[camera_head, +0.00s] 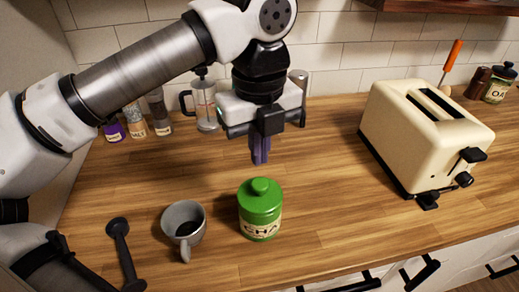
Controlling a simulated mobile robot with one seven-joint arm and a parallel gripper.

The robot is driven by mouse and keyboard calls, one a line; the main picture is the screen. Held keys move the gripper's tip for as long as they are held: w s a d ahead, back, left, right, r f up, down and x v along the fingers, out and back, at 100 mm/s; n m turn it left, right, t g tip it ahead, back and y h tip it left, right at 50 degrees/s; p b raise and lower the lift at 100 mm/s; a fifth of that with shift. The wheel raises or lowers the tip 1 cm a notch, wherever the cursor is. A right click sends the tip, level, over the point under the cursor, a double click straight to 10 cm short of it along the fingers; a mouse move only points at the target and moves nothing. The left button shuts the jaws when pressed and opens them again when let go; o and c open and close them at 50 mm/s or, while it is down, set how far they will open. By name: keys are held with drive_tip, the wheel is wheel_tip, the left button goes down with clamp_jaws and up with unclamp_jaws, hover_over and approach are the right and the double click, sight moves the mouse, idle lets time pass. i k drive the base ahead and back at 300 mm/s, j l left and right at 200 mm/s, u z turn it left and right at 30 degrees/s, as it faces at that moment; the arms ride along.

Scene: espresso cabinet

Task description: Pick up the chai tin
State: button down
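The chai tin (260,212) is a green round tin with a knobbed lid and a pale label reading "CHA". It stands upright on the wooden counter near the front edge, in the lower middle of the view. My gripper (260,157) points down above and slightly behind the tin in the picture, apart from its lid. Its fingers look close together, seen side-on, so I cannot tell the gap between them. Nothing is seen held in it.
A grey mug (184,222) stands close left of the tin, with a dark tamper-like tool (122,250) farther left. A cream toaster (420,135) is at right. A French press (204,105) and several jars stand by the tiled wall. The counter between tin and toaster is clear.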

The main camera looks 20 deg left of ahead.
sight(255, 228)
drive_tip(key=k, duration=1)
